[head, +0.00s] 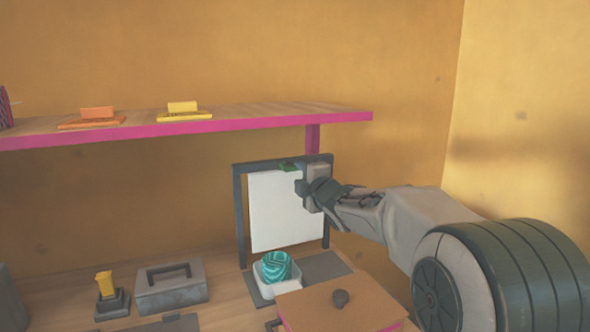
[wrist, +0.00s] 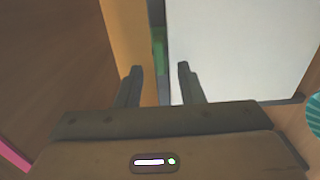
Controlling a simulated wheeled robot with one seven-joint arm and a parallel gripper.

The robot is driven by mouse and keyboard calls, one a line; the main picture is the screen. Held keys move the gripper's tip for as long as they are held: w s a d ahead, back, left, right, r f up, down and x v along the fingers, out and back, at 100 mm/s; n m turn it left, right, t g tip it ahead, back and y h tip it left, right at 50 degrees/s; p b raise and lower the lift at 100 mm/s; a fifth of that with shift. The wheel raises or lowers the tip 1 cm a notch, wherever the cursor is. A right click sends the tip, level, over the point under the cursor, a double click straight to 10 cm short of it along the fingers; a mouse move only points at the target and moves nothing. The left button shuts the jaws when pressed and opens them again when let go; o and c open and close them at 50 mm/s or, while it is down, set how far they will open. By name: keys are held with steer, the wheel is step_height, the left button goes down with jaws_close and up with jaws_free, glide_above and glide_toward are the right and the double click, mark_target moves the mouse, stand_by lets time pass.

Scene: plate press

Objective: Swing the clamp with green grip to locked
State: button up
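In the wrist view a green strip, likely the same grip (wrist: 159,48), shows beyond the gap between the fingers, beside the white panel. My gripper (wrist: 161,70) is open, its two fingers apart with nothing clearly held between them. In the head view my gripper (head: 302,188) is in front of the frame's upper right part. I cannot tell whether the fingers touch the grip. The rest of the clamp is hidden.
A white panel (head: 280,215) hangs inside the frame. Below stand a white bowl (head: 283,288) with a teal ball (head: 276,266), a wooden-lidded box (head: 345,308), a grey handled box (head: 172,292) and a yellow-handled item (head: 105,284). A pink-edged shelf (head: 250,120) runs above.

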mark_target(294, 169)
steer(key=shift+p+x, duration=0.3)
steer(key=shift+x, duration=2.2)
jaws_close()
